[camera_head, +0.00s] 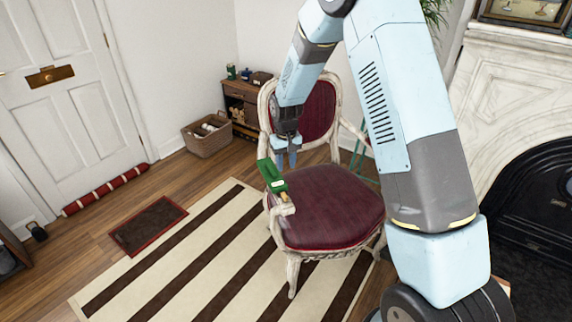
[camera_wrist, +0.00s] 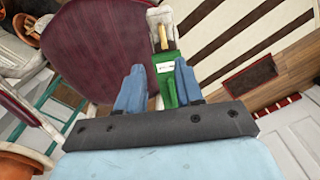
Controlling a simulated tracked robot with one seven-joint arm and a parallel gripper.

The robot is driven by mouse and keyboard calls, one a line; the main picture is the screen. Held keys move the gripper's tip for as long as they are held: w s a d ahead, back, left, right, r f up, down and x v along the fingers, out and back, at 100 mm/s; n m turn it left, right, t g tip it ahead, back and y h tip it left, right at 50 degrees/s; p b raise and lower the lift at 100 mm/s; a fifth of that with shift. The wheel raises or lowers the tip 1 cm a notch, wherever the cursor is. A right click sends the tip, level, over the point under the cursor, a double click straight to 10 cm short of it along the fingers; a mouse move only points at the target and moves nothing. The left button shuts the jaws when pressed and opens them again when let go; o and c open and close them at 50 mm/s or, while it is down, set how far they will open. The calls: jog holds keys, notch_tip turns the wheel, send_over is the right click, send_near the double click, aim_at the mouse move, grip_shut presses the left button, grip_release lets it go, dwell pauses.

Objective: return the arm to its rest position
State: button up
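My arm reaches over the chair. My gripper (camera_head: 287,160) points down beside the chair's backrest, above the seat. In the wrist view its two blue fingers (camera_wrist: 159,85) stand apart, with no object clearly held between them. A green object (camera_head: 272,178) with a white label rests at the chair's left armrest, just left of and below the gripper. In the wrist view the green object (camera_wrist: 164,75) shows beyond the gap between the fingers, with a yellowish piece at its far end.
The dark red chair seat (camera_head: 325,207) lies under the arm. A striped rug (camera_head: 190,250) covers the floor. A wicker basket (camera_head: 207,135) and a small wooden cabinet (camera_head: 240,100) stand behind. The marble fireplace (camera_head: 510,90) is close on the right.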

jog(key=shift+r, duration=0.1)
jog(key=s+d+r+m+t, duration=0.1)
jog(key=s+d+r, duration=0.3)
jog(key=r, duration=0.4)
jog(key=s+d+r+t, duration=0.1)
jog(key=s+d+r, duration=0.3)
jog(key=r, duration=0.4)
jog(key=s+d+r+m+t, duration=0.1)
jog(key=s+d+r, duration=0.3)
jog(key=r, duration=0.4)
jog(key=s+d+r+t, duration=0.1)
jog(key=s+d+r, duration=0.1)
jog(key=s, duration=0.5)
jog(key=s+d+r+m, duration=0.1)
jog(key=s+d+r, duration=0.2)
jog(key=s, duration=0.5)
jog(key=s+d+r+t, duration=0.1)
jog(key=s+d+r, duration=0.2)
jog(key=s, duration=0.4)
jog(key=shift+s+r+m+t, duration=0.25)
jog(key=shift+m+t, duration=0.05)
jog(key=shift+m, duration=0.1)
